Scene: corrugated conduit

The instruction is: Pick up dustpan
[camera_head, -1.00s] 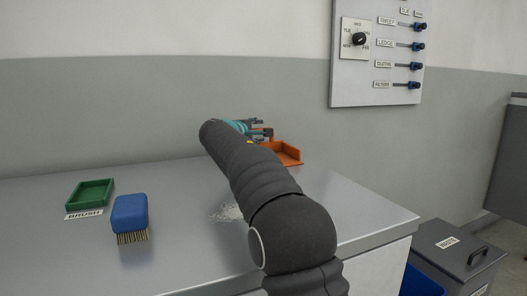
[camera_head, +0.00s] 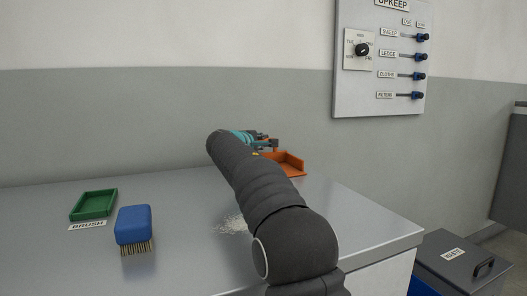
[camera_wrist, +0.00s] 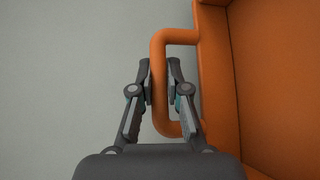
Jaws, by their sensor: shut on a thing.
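The orange dustpan (camera_head: 289,162) is at the back right of the metal counter, partly hidden behind my arm in the head view. In the wrist view its pan (camera_wrist: 275,80) fills the right side, and its loop handle (camera_wrist: 158,60) stands out to the left. My gripper (camera_wrist: 161,88) is shut on the bar of the handle, with one finger on each side. In the head view my gripper (camera_head: 266,143) shows only in part at the dustpan. I cannot tell whether the dustpan touches the counter.
A blue brush (camera_head: 133,226) stands bristles down on the counter (camera_head: 180,205), beside a green tray (camera_head: 94,205) labelled BRUSH. White debris (camera_head: 232,225) lies by my arm. A grey waste bin (camera_head: 455,262) stands right of the counter. A switch panel (camera_head: 385,60) hangs on the wall.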

